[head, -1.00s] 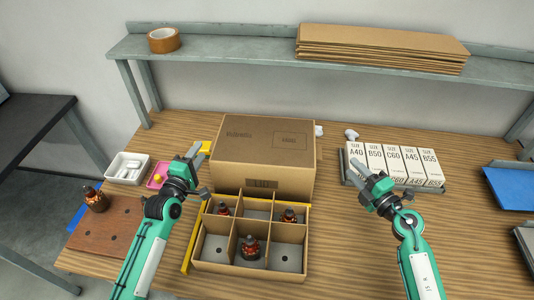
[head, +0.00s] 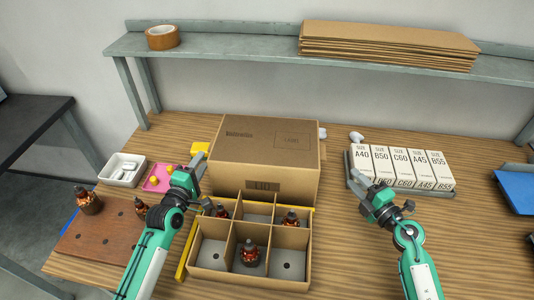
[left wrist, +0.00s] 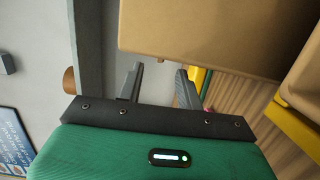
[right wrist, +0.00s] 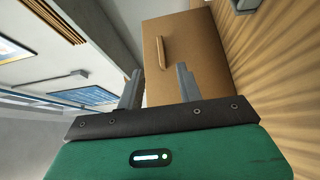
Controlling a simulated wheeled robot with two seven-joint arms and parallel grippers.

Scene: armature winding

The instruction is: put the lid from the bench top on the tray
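The lid (head: 262,160) is a large brown cardboard box shape marked LID, standing on the bench top behind the tray. It also shows in the left wrist view (left wrist: 210,35) and the right wrist view (right wrist: 190,60). The tray (head: 248,280) is a divided cardboard box with dark red-brown armatures in several cells; one armature (head: 249,252) stands in the front middle cell. My left gripper (head: 198,168) is open and empty, just left of the lid. My right gripper (head: 360,180) is open and empty, to the right of the lid and apart from it.
Labelled white boxes (head: 405,168) stand in a holder behind my right gripper. A white dish (head: 122,170), a pink tray (head: 157,180) and a brown board (head: 100,235) lie at the left. A yellow strip (head: 187,250) runs along the tray's left side. A shelf (head: 230,50) spans the back.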

